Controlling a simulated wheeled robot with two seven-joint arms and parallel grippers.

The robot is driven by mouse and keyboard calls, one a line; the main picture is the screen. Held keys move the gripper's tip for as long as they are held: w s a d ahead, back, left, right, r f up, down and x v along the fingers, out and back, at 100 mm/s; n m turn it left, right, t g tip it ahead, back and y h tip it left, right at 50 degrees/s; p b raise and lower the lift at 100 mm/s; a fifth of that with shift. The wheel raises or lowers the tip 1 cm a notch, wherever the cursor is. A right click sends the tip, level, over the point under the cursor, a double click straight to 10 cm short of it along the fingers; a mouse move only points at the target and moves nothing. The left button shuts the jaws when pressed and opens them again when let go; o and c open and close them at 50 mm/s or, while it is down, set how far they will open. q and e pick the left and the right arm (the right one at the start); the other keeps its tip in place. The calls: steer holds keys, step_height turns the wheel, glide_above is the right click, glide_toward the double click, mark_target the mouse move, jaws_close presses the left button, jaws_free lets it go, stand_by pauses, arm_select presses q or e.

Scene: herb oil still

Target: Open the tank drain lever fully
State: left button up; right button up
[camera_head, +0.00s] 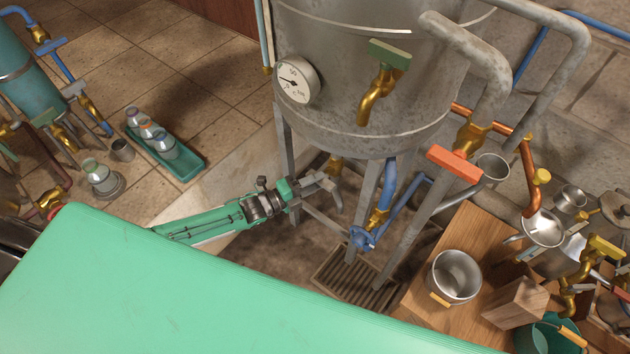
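The big grey metal tank (350,70) stands on legs at the centre. A tap with a green lever handle (388,52) and a brass spout (376,95) sits on its front. Under the tank, a brass fitting (335,166) shows partly, and a blue pipe (386,185) runs down to a blue valve wheel (362,238). I cannot tell which of these is the drain lever. My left gripper (331,187) reaches in from the left below the tank, close to the brass fitting. Whether its fingers touch anything is unclear. My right gripper is not in view.
A red-orange valve handle (454,163) is on the pipe right of the tank. A floor grate (348,282) lies below. A wooden table (470,235) holds a metal pot (454,277). A green tray (184,172) with bottles sits on the floor at left.

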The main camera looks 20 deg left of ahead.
arm_select(q)
steer(key=shift+w+d, duration=0.1)
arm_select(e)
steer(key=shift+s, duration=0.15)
arm_select(q)
steer(key=shift+c, duration=0.4)
jaws_close()
